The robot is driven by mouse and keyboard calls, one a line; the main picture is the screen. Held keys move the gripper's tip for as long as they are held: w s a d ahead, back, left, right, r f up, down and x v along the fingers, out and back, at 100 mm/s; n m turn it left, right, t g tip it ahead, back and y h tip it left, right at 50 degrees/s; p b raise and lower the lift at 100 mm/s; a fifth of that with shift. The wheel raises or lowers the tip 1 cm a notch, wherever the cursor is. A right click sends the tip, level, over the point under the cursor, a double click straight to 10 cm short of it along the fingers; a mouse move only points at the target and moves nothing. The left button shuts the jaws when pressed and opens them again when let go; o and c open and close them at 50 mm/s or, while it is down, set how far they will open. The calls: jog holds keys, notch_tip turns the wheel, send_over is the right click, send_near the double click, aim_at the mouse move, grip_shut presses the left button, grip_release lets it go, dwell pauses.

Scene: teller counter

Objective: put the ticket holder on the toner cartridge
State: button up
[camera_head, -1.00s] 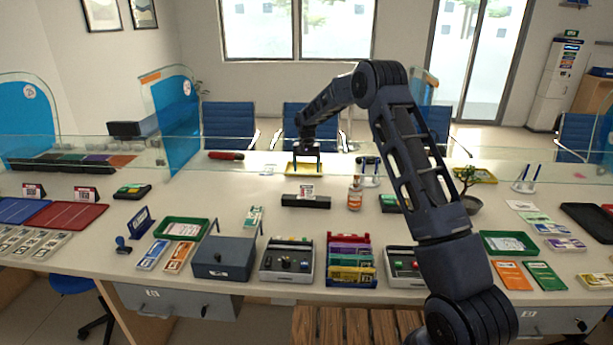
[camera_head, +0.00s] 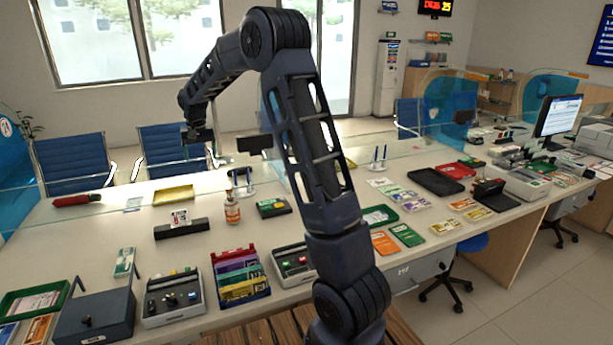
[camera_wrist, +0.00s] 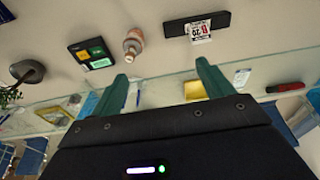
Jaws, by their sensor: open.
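The ticket holder (camera_head: 179,217), a small white card with red print, appears to stand upright on the toner cartridge (camera_head: 199,226). The toner cartridge is a long black bar lying on the counter. In the wrist view the ticket holder (camera_wrist: 200,33) overlaps the edge of the toner cartridge (camera_wrist: 175,28); the exact contact is not clear. My gripper (camera_head: 198,138) is raised beyond them, above the far side of the counter. The wrist view shows my gripper (camera_wrist: 163,71) open, with two green fingers apart and nothing between them.
An orange-labelled bottle (camera_head: 232,208) and a black box with coloured labels (camera_head: 272,208) stand right of the cartridge. A yellow tray (camera_head: 173,196) lies behind it. A glass screen crosses the counter. A file rack (camera_head: 240,277) and button boxes stand in front.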

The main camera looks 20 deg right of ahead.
jog(key=s+d+r+t, duration=0.1)
jog(key=s+d+r, duration=0.5)
jog(key=s+d, duration=0.3)
jog(key=s+d+r+t, duration=0.1)
jog(key=s+d+r, duration=0.5)
jog(key=s, duration=0.5)
jog(key=s+d+f, duration=0.1)
jog(key=s+d, duration=0.2)
jog(key=s, duration=0.5)
jog(key=s+d+f+t, duration=0.1)
jog(key=s+d+f, duration=0.1)
jog(key=s, duration=0.6)
jog(key=s+d+f, duration=0.1)
jog(key=s+d, duration=0.3)
jog(key=s, duration=0.4)
jog(key=shift+s+f, duration=0.35)
jog(key=shift+f, duration=0.05)
